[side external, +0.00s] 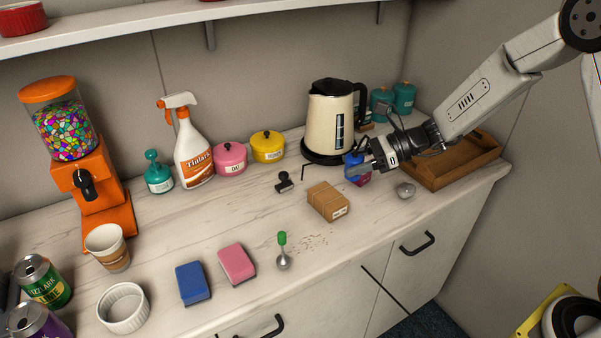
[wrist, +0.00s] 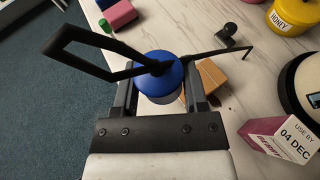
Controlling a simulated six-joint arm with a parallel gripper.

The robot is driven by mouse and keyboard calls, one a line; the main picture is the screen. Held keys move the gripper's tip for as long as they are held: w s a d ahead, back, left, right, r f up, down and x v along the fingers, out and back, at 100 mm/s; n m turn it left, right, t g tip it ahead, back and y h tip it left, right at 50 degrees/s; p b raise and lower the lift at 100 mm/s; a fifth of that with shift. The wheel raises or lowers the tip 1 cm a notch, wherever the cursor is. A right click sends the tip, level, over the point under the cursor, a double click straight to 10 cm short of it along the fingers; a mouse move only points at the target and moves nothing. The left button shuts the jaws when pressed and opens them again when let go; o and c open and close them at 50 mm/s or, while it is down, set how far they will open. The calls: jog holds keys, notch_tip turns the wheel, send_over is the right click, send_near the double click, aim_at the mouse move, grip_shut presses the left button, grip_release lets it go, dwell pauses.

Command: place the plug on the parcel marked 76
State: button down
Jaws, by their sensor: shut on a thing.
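My gripper (side external: 366,156) is at the right of the counter, in front of the cream kettle. In the wrist view its fingers (wrist: 162,76) are shut on a blue round-topped object (wrist: 160,66), with a black loop on one side and a thin bent black rod on the other. The held object also shows blue in the side view (side external: 354,162). I cannot tell whether it is the plug. A brown block-like parcel (side external: 328,200) lies on the counter left of my gripper; in the wrist view the brown parcel (wrist: 212,74) is partly hidden. I cannot read a 76 on it.
A magenta carton (wrist: 266,128) is close to my gripper. A black stamp-like object (side external: 284,182), the kettle (side external: 328,115), a grey round item (side external: 405,190) and a wooden tray (side external: 440,184) stand around. Sponges (side external: 237,264) lie at the front.

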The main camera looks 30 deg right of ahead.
send_over(329, 195)
jog(key=f, duration=0.6)
jog(key=shift+s+f, duration=0.1)
jog(key=shift+s, duration=0.15)
jog(key=shift+f, duration=0.1)
jog(key=shift+w+f, duration=0.25)
jog(key=shift+f, duration=1.55)
jog(key=shift+c, duration=0.6)
grip_release()
jog(key=shift+f, duration=0.1)
